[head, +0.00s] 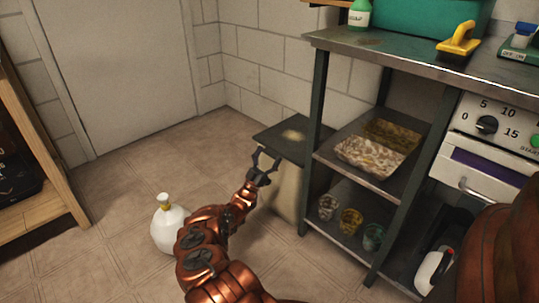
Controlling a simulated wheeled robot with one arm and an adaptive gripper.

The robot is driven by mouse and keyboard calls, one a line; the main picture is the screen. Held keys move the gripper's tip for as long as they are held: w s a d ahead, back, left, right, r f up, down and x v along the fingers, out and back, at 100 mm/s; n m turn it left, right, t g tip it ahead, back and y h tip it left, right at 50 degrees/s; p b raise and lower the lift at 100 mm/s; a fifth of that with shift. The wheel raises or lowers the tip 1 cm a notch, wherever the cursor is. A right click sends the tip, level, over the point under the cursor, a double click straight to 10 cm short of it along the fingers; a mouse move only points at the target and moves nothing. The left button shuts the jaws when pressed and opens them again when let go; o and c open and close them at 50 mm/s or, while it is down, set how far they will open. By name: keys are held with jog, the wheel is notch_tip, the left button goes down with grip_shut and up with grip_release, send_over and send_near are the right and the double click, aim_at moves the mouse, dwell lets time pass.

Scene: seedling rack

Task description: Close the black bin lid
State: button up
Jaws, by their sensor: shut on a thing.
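The black bin lid (297,146) is a dark flat panel with a tan smear on it. It lies roughly level above a beige bin (287,195), between the block wall and the metal shelf unit. I cannot tell whether the lid sits fully down on the rim. My gripper (267,157) is at the lid's near left edge and is shut on the black bin lid there. The fingers and my arm hide part of that edge and of the bin's left side.
The shelf unit (316,130) stands close on the right, with a tray (378,181) and several cups below. A tied white bag (168,226) is on the floor at left of my arm. A wooden rack (44,214) stands far left. Open floor lies between.

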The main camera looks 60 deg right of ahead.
jog(key=o, duration=1.3)
jog(key=shift+s+f+n+t, duration=0.1)
jog(key=shift+f+n+t, duration=0.2)
jog(key=shift+f, duration=0.55)
jog(key=shift+c, duration=0.2)
jog(key=shift+o, duration=0.3)
jog(key=shift+r, duration=0.3)
jog(key=shift+v, duration=1.4)
jog(key=w+a, duration=0.3)
jog(key=a, duration=0.8)
jog(key=shift+w+a, duration=0.25)
jog(key=shift+w, duration=0.05)
jog(key=shift+f, duration=0.1)
